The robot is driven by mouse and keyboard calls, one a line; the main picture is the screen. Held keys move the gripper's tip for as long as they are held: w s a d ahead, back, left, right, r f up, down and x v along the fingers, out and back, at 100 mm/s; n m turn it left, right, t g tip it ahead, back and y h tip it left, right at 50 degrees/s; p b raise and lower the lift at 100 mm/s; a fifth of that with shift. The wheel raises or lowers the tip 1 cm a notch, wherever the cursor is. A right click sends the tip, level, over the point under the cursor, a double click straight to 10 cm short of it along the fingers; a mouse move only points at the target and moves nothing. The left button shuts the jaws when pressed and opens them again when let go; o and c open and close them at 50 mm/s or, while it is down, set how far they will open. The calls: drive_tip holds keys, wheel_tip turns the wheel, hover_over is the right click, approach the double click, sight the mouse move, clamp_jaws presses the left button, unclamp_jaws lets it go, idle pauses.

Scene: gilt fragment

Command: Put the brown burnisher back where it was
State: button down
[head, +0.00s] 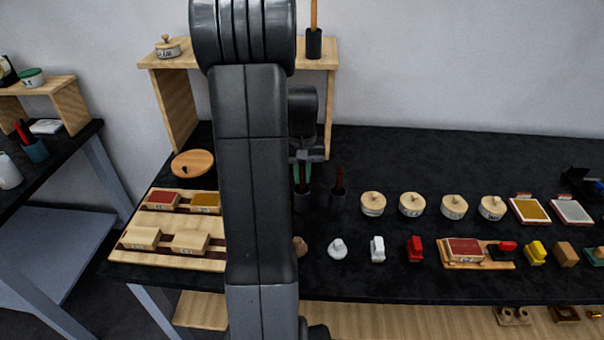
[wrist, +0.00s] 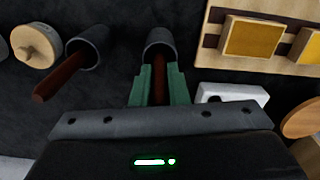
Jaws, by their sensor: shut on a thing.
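My gripper (wrist: 160,88) points down with its green fingers shut on a dark brown handle, the brown burnisher (wrist: 158,85). The burnisher's far end reaches into the mouth of a dark grey cup (wrist: 160,36); how deep it sits cannot be told. In the head view my gripper (head: 302,176) is just above that cup (head: 303,203), partly hidden by my arm. Beside it, a second dark cup (head: 338,200) holds another brown handle (head: 339,179), which leans out of its cup in the wrist view (wrist: 56,84).
Several round lidded wooden boxes (head: 373,204) stand right of the cups. A wooden rack with colored blocks (head: 206,202) and a round wooden lid (head: 193,164) are at left. A row of small items, including a red one (head: 415,249), lines the front. A wooden shelf (head: 175,108) stands behind.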

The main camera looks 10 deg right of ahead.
drive_tip(key=c, duration=1.4)
unclamp_jaws()
wheel_tip(320, 180, up, 12)
drive_tip(key=shift+r, duration=0.15)
wheel_tip(320, 180, down, 12)
drive_tip(key=shift+w+r, duration=0.1)
drive_tip(key=shift+r, duration=1.45)
